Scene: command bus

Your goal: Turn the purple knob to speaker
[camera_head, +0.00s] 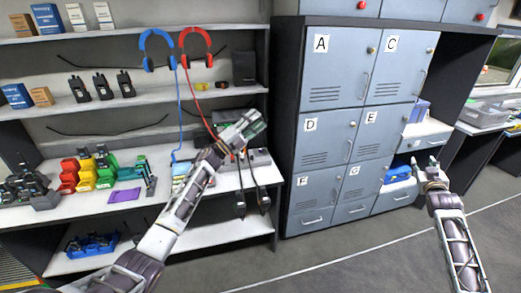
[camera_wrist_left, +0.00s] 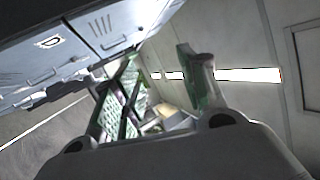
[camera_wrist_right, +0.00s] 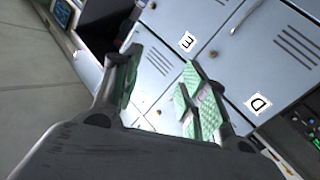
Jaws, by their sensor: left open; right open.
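I cannot make out a purple knob in any view. A console (camera_head: 262,158) sits on the desk at the right end, partly hidden behind my left gripper (camera_head: 247,124). That gripper is open and empty, raised above the desk in front of the console. In the left wrist view its green-padded fingers (camera_wrist_left: 160,95) stand apart. My right gripper (camera_head: 428,165) is open and empty in front of the lower lockers at the right. Its green-padded fingers (camera_wrist_right: 160,90) also show apart in the right wrist view. A dark panel with small green lights (camera_wrist_right: 312,130) shows at that view's right edge.
Blue headphones (camera_head: 157,50) and red headphones (camera_head: 195,45) hang from the shelf with cords down to the desk. Colored bins (camera_head: 85,175), handheld radios (camera_head: 101,86) and a flat purple item (camera_head: 125,195) stand left. Grey lockers (camera_head: 330,130) fill the middle. Floor is clear.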

